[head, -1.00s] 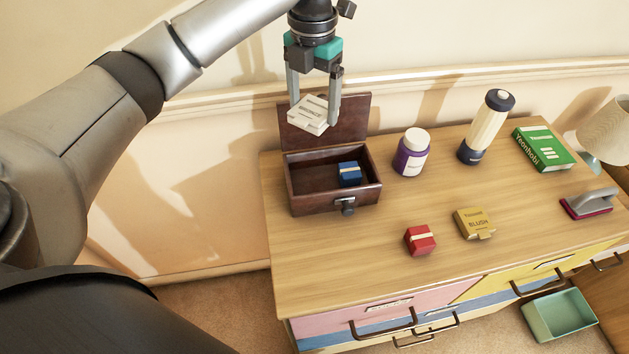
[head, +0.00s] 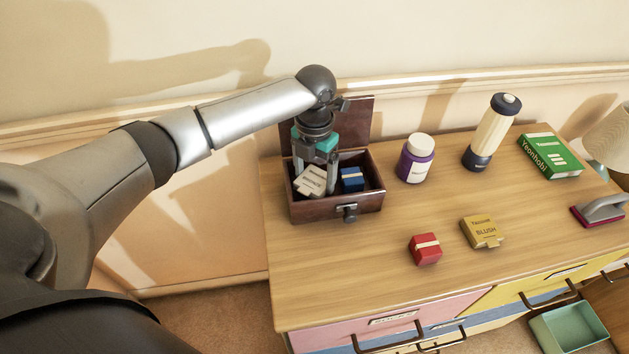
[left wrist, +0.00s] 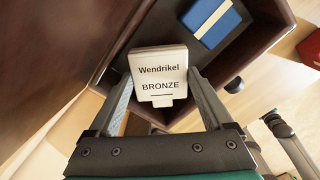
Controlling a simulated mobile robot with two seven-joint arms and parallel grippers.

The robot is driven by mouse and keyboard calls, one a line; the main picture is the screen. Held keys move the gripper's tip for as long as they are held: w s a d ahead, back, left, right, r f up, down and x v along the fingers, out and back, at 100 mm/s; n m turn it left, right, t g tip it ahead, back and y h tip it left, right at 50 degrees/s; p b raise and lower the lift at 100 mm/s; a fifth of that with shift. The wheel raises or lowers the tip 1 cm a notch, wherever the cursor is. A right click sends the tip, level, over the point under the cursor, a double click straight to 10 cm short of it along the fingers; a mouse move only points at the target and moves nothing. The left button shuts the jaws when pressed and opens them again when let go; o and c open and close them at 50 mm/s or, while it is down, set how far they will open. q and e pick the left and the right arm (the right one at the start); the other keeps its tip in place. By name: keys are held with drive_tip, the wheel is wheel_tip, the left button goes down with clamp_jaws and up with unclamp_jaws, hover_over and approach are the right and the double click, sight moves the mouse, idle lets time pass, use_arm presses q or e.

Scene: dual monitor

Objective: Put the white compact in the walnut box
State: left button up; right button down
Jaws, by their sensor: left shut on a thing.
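The white compact (head: 311,180), labelled "Wendrikel BRONZE" in the left wrist view (left wrist: 160,73), is between the fingers of my left gripper (head: 318,188). My left gripper is shut on it and points down into the open walnut box (head: 325,208). The compact is inside the box's opening, on its left side. I cannot tell whether it touches the box floor. The box lid stands open at the back. A blue compact (head: 352,179) lies in the box to the right of the white one.
On the dresser top (head: 345,265) stand a purple jar (head: 416,160), a cream blender-like bottle (head: 490,133), a green book (head: 550,156), a red box (head: 425,249) and a yellow blush compact (head: 482,231). The wood in front of the box is bare.

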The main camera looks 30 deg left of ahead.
sight(315, 179)
use_arm(q)
drive_tip(key=shift+f, duration=0.95)
drive_tip(key=shift+f, duration=0.2)
drive_tip(key=o, duration=1.2)
drive_tip(key=shift+r, duration=0.15)
wheel_tip(315, 179, up, 12)
drive_tip(key=shift+r+p, duration=0.1)
drive_tip(key=shift+p, duration=0.95)
